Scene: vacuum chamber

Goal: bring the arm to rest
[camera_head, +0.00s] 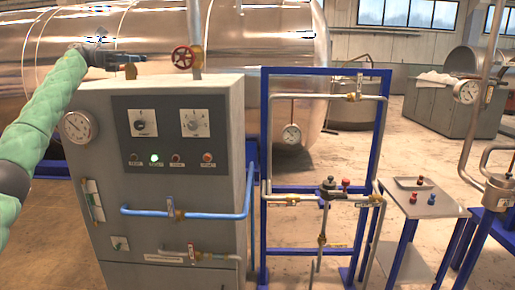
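My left arm (45,105), padded in light green, reaches in from the left edge and up over the top left of the grey control cabinet (215,110). My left gripper (132,58) is dark and small, pointing right above the cabinet top. It is beside a brass fitting (130,71); I cannot tell whether they touch. Its fingers are too small to show whether they are open or shut. A red handwheel (182,57) on a vertical pipe stands to the right of the gripper, apart from it. My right arm and gripper are not in view.
A large shiny tank (260,50) lies behind the cabinet. The cabinet front carries a gauge (77,127), dials and a blue pipe (145,211). A blue frame (264,120) with pipes and a small table (425,205) stand to the right.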

